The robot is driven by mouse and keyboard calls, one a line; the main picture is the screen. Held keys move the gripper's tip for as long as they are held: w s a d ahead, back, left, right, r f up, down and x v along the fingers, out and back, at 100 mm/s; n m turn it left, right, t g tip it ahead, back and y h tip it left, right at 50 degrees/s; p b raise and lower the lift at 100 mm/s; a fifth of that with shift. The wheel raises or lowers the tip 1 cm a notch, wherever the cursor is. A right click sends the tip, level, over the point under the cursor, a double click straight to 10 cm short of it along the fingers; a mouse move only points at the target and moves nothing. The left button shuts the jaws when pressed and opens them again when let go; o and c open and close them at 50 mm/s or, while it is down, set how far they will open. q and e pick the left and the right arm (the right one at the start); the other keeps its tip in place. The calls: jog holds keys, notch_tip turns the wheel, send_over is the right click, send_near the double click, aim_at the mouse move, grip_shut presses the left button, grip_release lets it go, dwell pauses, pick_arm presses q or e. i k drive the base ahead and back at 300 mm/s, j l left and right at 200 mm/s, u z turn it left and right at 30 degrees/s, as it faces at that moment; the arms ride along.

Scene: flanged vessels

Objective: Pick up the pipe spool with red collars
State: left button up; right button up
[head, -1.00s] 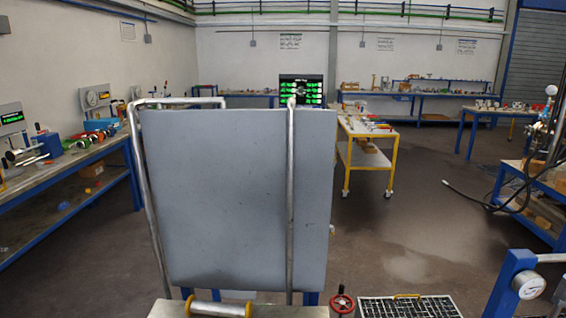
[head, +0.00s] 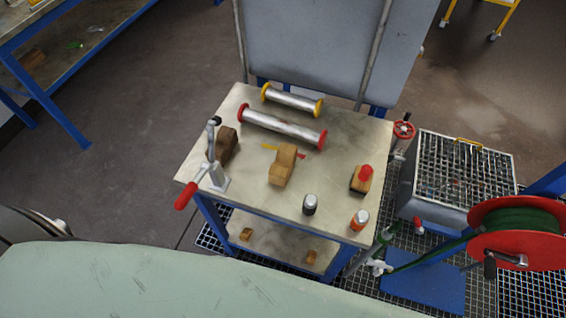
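The pipe spool with red collars (head: 283,127) lies on its side on the cart's table top (head: 250,178). It is a silver tube with a red collar at each end, running from upper left to lower right. A shorter pipe spool with yellow collars (head: 292,100) lies just behind it, apart from it. Neither of my grippers shows in the head view.
Wooden blocks (head: 284,165), a red-handled clamp (head: 214,170), a red-knobbed block (head: 362,178) and two small cylinders (head: 310,203) stand on the table. A grey panel (head: 310,45) rises behind. A red hose reel (head: 518,232) and mesh-topped box (head: 465,165) stand at right.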

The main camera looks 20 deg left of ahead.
aim_at(289, 129)
jog(key=k+j+z, duration=0.55)
jog(key=z, duration=0.2)
jog(key=k+j+z, duration=0.2)
jog(key=k+z, duration=0.15)
